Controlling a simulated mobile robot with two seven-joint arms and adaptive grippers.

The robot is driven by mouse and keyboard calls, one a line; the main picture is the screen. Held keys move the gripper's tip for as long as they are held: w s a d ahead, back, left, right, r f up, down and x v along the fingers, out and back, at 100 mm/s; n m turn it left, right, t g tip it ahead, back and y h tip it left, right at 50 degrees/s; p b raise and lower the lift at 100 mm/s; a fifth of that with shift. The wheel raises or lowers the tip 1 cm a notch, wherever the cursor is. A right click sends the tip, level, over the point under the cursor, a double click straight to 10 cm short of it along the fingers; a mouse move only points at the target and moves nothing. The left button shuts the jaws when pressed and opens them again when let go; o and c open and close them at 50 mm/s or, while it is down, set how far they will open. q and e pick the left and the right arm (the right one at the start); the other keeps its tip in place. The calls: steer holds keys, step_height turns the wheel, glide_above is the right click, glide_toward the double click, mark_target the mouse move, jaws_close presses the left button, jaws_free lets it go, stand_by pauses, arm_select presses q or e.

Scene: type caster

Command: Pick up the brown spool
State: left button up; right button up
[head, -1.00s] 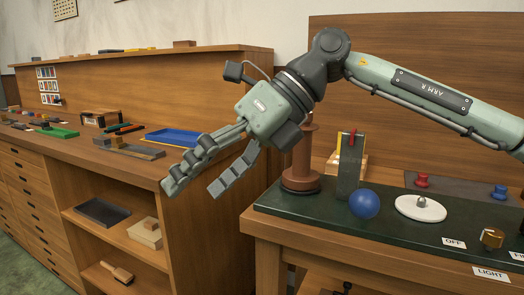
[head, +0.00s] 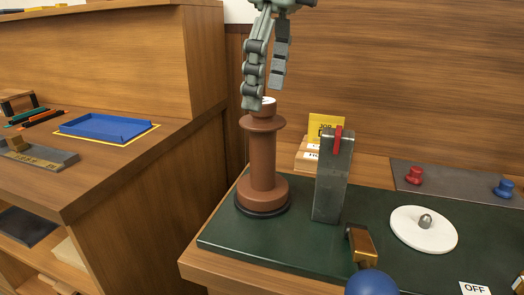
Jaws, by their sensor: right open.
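The brown spool (head: 263,165) stands upright on the dark green bench top, near its left back corner. It has a wide round base with a dark ring under it, a slim column and a flange near the top. My right gripper (head: 265,98) is open, with its fingers pointing down over the spool's top. The left finger hides part of the top and overlaps a small white piece there. I cannot tell whether any finger touches the spool. My left gripper is not in view.
A grey metal block with a red strip (head: 333,178) stands close to the spool's right. A blue ball (head: 372,284), a brass-coloured part (head: 361,244) and a white disc (head: 423,230) are farther right. A blue tray (head: 107,128) lies on the left counter.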

mark_target(260, 128)
steer(key=shift+s+a+f, duration=0.15)
steer(key=shift+f, duration=0.8)
steer(key=f, duration=0.3)
steer(key=w+f, duration=0.1)
steer(key=f, duration=0.1)
steer(key=shift+a+p, duration=0.3)
steer(key=shift+a, duration=0.05)
steer(key=shift+r, duration=0.1)
steer(key=c, duration=1.8)
